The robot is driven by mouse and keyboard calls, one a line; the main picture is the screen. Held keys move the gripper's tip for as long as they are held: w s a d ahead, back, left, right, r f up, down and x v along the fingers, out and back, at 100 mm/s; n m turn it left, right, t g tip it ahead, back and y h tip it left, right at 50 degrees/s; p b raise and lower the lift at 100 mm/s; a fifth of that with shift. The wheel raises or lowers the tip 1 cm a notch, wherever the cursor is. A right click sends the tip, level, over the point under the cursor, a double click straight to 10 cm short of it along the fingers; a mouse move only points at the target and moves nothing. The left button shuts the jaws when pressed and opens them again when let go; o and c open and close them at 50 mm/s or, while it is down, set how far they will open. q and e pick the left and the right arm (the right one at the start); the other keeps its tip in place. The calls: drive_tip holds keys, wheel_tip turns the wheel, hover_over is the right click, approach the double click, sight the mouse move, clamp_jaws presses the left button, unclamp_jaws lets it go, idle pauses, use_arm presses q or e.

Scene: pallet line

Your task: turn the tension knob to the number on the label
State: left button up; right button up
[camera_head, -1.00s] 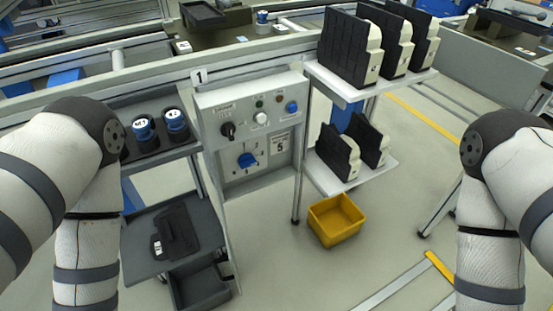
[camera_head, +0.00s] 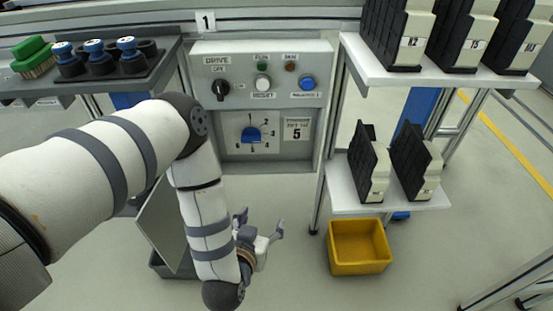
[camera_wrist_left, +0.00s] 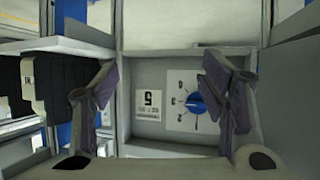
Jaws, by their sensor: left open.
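The blue tension knob (camera_head: 251,135) sits on a white numbered dial plate in the recessed lower part of the grey control panel (camera_head: 208,108). I cannot tell which number it points to. The label (camera_head: 297,130), right of the dial, reads 5. My left gripper (camera_head: 261,222) is open and empty, below and in front of the panel, apart from the knob. In the left wrist view the picture is upside down; the knob (camera_wrist_left: 196,103) and label (camera_wrist_left: 149,105) show between the open fingers (camera_wrist_left: 158,95), the knob nearer the right finger. My right gripper is not in view.
Above the dial are a black drive switch (camera_head: 220,89), a white button (camera_head: 263,83) and a blue button (camera_head: 307,83). A rack with blue-topped items (camera_head: 95,48) stands left. Shelves (camera_head: 400,203) with black-and-cream units stand right, above a yellow bin (camera_head: 358,247).

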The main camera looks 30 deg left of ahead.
sight(251, 141)
use_arm(q)
drive_tip(key=w+a+r+n+t+y+b, duration=0.1)
drive_tip(key=w+a+r+y, duration=0.1)
drive_tip(key=w+a, duration=0.2)
drive_tip(key=w+a+r+n+t+y+b, duration=0.1)
drive_tip(key=w+a+r+y+b, duration=0.1)
drive_tip(key=w+a, duration=0.3)
drive_tip(key=w+a+r+n+t+y+b, duration=0.1)
drive_tip(key=w+a+r+y+b, duration=0.1)
drive_tip(key=w+a, duration=0.2)
drive_tip(key=shift+w+a+r, duration=0.15)
drive_tip(key=shift+w, duration=0.8)
drive_tip(key=shift+w+a+r, duration=0.15)
drive_tip(key=shift+w, duration=0.75)
drive_tip(key=c, duration=1.1)
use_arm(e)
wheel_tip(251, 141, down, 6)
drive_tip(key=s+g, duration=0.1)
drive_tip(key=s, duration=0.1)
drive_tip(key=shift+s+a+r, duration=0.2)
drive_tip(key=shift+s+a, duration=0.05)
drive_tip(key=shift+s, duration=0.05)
